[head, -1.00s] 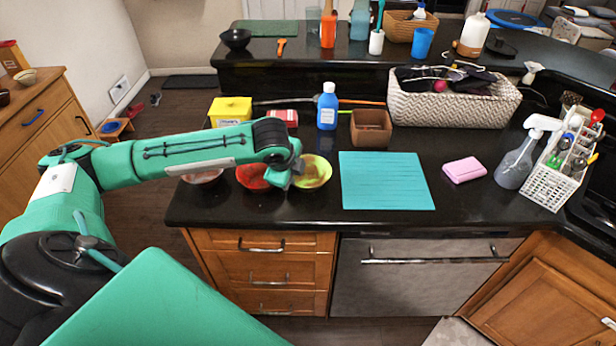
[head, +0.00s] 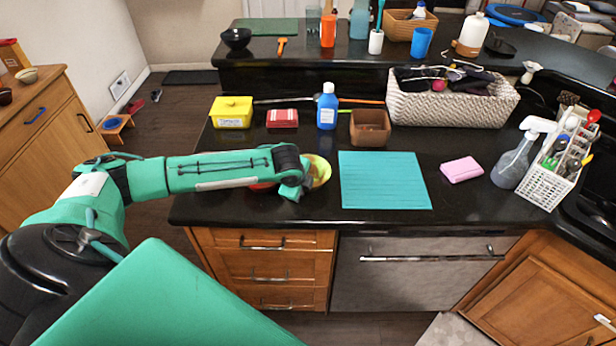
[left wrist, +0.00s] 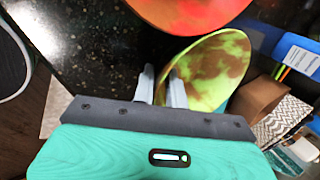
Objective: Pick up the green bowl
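The green bowl, mottled yellow-green and brown, (head: 321,171) stands on the black counter left of the turquoise mat. My left gripper (head: 297,187) is at its left side and covers part of it. In the left wrist view the bowl (left wrist: 212,70) lies just ahead of the gripper (left wrist: 161,88). Its two fingers stand apart, one outside the bowl's near rim and one over its inside. A dark gap shows between the fingers, and I see no clear contact with the rim. My right gripper is in neither view.
A red bowl (left wrist: 190,8) sits close beside the green one, mostly hidden by my arm in the head view. Behind are a blue bottle (head: 327,107), a brown pot (head: 370,128) and a red box (head: 282,118). The turquoise mat (head: 384,181) lies empty to the right.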

